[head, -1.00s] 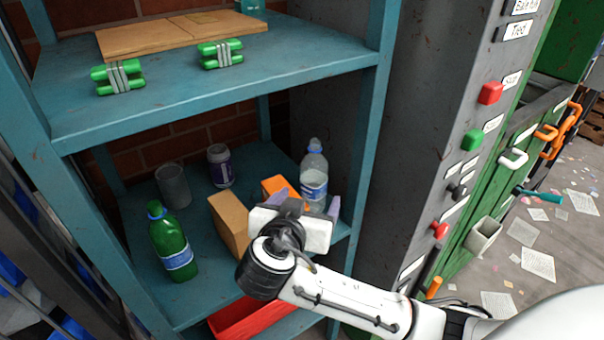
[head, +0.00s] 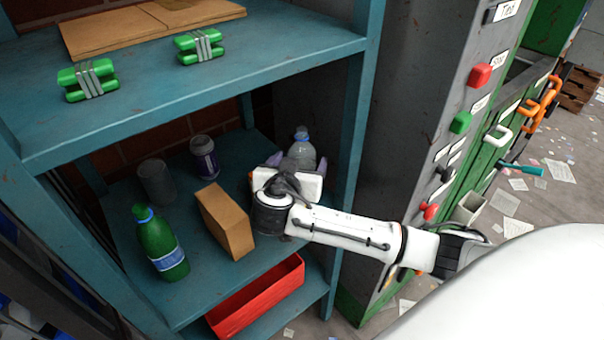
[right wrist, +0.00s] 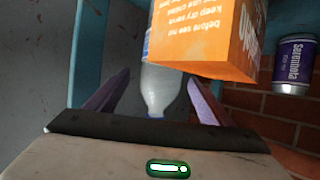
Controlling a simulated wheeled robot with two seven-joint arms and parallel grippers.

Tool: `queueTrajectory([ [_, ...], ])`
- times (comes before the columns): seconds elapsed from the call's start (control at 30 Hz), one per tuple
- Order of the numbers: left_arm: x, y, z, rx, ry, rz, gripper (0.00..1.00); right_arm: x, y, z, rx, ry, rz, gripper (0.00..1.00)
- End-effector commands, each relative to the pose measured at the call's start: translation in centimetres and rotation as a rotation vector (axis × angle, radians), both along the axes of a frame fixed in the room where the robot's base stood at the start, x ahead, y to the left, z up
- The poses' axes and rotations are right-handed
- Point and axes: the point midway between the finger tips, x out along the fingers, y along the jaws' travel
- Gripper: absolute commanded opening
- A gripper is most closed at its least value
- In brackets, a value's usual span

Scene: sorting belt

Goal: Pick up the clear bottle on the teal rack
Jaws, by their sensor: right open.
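The clear bottle (head: 301,150) with a blue cap stands on the middle shelf of the teal rack (head: 352,130), near its right post. My right gripper (head: 298,163) is open in front of it and hides its lower part. In the right wrist view the clear bottle (right wrist: 158,88) lies between the two purple fingers of my right gripper (right wrist: 157,95), with a gap on each side. An orange carton (right wrist: 205,42) is right beside the bottle there and covers part of it. My left gripper is not in view.
A red bin (head: 255,297) is below. The upper shelf (head: 270,50) overhangs them. A grey panel (head: 420,110) stands at right.

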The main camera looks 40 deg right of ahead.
Motion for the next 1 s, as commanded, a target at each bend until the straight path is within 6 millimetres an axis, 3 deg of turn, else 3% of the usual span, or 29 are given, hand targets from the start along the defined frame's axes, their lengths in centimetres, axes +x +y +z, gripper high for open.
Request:
queueTrajectory([
  [0.27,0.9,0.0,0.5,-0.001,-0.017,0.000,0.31,0.3,-0.3,-0.2,0.001,0.000,0.001,0.74],
  [0.6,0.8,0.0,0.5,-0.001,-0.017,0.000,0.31,0.3,-0.3,-0.2,0.000,0.001,0.001,0.20],
  [0.87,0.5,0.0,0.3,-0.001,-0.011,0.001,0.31,0.3,-0.2,-0.2,0.001,0.000,0.001,0.20],
  [1.0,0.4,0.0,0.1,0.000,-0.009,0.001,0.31,0.3,-0.2,1.0,0.003,-0.003,0.002,0.20],
])
